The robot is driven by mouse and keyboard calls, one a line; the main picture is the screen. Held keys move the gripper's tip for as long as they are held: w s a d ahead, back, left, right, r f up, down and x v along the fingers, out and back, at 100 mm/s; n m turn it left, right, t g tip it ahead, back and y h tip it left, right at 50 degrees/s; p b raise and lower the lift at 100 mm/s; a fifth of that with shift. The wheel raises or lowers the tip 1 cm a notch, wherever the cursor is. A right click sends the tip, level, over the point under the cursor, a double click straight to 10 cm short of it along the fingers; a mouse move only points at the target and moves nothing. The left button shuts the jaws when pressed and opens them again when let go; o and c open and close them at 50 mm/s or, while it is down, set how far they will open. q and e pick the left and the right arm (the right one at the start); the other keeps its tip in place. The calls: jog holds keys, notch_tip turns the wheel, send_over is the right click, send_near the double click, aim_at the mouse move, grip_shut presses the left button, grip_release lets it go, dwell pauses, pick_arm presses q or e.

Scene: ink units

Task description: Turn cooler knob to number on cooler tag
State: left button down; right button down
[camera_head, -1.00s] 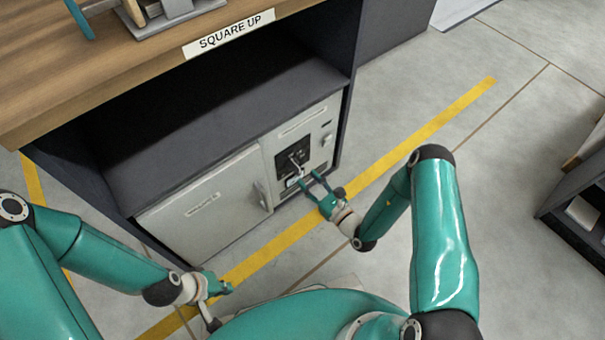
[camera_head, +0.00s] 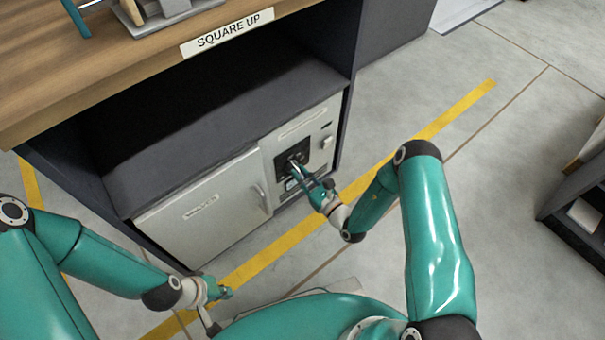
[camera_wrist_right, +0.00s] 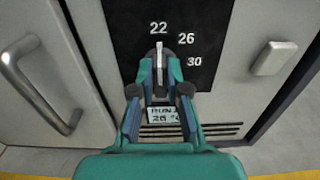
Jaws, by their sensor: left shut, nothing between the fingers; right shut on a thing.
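The cooler (camera_head: 208,208) is a light grey unit low under the wooden counter. Its black dial panel (camera_wrist_right: 207,25) shows the numbers 22, 26 and 30 in the right wrist view. The knob (camera_wrist_right: 159,62) has a pale bar that points up toward 22. My right gripper (camera_wrist_right: 159,88) is shut on the knob; in the head view it reaches the panel (camera_head: 281,160). My left gripper (camera_head: 226,293) is shut and empty, low at the left.
A door handle (camera_wrist_right: 35,80) is left of the panel, and a pale raised block (camera_wrist_right: 273,58) is right of it. The counter (camera_head: 100,70) with a "SQUARE UP" label overhangs the cooler. A yellow line (camera_head: 440,122) crosses open floor. A dark shelf (camera_head: 575,215) stands at the right.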

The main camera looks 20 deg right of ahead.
jog(key=shift+d, duration=0.1)
jog(key=shift+m, duration=0.4)
jog(key=shift+w+d+f+m+p, duration=0.15)
jog(key=shift+m+p, duration=0.15)
jog(key=shift+m, duration=1.05)
jog(key=shift+s+d+m+p, duration=0.1)
jog(key=shift+m+p, duration=0.25)
jog(key=shift+m, duration=0.95)
jog(key=shift+w+d+f+m+p, duration=0.15)
jog(key=shift+m+p, duration=0.15)
jog(key=shift+m, duration=1.05)
jog(key=shift+r, duration=0.1)
jog(key=c, duration=1.2)
grip_release()
jog(key=shift+o, duration=0.2)
jog(key=shift+a, duration=0.1)
jog(key=shift+s, duration=0.2)
